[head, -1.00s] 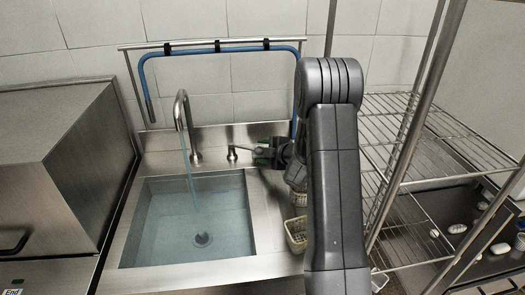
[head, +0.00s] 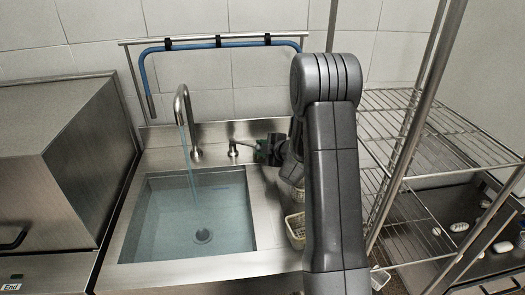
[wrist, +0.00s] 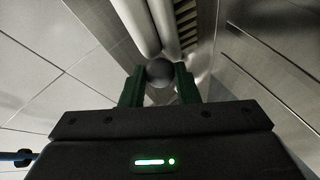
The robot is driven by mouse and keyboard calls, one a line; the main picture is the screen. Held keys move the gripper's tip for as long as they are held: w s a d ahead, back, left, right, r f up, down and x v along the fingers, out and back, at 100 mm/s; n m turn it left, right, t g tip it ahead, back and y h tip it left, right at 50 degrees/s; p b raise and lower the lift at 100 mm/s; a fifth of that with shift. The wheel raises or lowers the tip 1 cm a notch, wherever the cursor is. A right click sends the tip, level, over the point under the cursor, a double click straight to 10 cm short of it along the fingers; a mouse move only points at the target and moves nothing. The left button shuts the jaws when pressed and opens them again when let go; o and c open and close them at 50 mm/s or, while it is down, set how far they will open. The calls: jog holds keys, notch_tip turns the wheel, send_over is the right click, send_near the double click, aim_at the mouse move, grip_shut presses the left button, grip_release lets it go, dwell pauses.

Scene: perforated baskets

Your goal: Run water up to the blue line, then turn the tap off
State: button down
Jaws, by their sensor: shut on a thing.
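The curved steel tap (head: 183,110) stands behind the sink, and a bluish stream of water (head: 188,165) falls from its spout. The steel sink basin (head: 137,222) holds bluish, clear water, and the drain shows through it. A faint blue mark (head: 215,187) shows near the back of the basin; I cannot tell how the water level stands against it. The tap lever (head: 234,146) is right of the spout. My gripper (head: 264,150) is at the lever's right end. In the wrist view, the green fingers of my gripper (wrist: 160,85) are shut on the lever's round end (wrist: 160,72).
Small perforated baskets (head: 296,228) stand right of the sink, partly hidden by my arm. A wire shelf rack (head: 430,125) is on the right. A steel box-shaped machine (head: 60,150) is on the left. A blue hose (head: 230,43) hangs on the rail behind.

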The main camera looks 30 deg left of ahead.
jog(key=shift+s+a+m+t+h+b, duration=0.1)
jog(key=shift+s+m+t+h+b, duration=0.8)
jog(key=shift+b, duration=3.25)
jog(key=shift+s+m+t+y+b, duration=0.3)
jog(key=shift+s+m+t+b, duration=0.2)
jog(key=shift+t+b, duration=0.1)
jog(key=c, duration=1.1)
grip_release()
jog(key=shift+s, duration=0.15)
jog(key=p+v, duration=0.1)
jog(key=v, duration=1.3)
jog(key=shift+c, duration=0.2)
